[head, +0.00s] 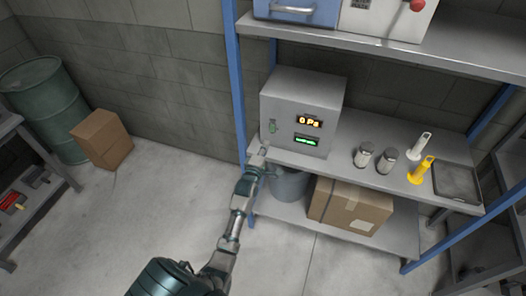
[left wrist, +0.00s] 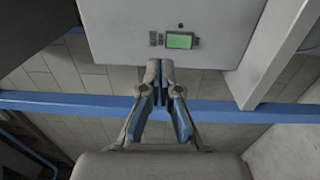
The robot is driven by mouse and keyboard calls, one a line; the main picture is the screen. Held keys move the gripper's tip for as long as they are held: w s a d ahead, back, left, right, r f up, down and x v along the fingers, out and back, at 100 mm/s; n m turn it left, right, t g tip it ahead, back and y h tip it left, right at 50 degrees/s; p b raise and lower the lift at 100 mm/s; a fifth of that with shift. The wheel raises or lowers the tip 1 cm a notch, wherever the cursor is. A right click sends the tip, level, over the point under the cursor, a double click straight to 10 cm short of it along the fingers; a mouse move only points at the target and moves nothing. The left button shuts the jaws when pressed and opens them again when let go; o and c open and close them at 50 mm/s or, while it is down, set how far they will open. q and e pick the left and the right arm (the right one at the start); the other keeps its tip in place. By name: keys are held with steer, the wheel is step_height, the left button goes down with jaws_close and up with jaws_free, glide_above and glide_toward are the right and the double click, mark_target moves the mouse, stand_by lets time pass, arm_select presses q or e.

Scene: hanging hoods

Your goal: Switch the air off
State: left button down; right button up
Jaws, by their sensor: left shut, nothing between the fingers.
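A grey control box (head: 300,90) stands on the middle shelf at its left end. My left gripper (head: 259,155) is shut and empty, just below and left of the switch, near the box's lower left corner. In the left wrist view the shut fingers (left wrist: 160,76) point at the box face, below a small green panel (left wrist: 180,41). I cannot tell whether they touch the box. My right gripper is not in view.
The shelf's blue post (head: 236,90) rises just left of the box. Jars (head: 364,155), a yellow tool (head: 420,171), a white tool (head: 420,146) and a dark tray (head: 456,181) are to the right. A bucket (head: 289,184) and cardboard box (head: 350,207) sit below.

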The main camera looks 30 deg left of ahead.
arm_select(q)
steer(key=s, duration=0.3)
steer(key=shift+s+r, duration=0.1)
steer(key=shift+r, duration=0.2)
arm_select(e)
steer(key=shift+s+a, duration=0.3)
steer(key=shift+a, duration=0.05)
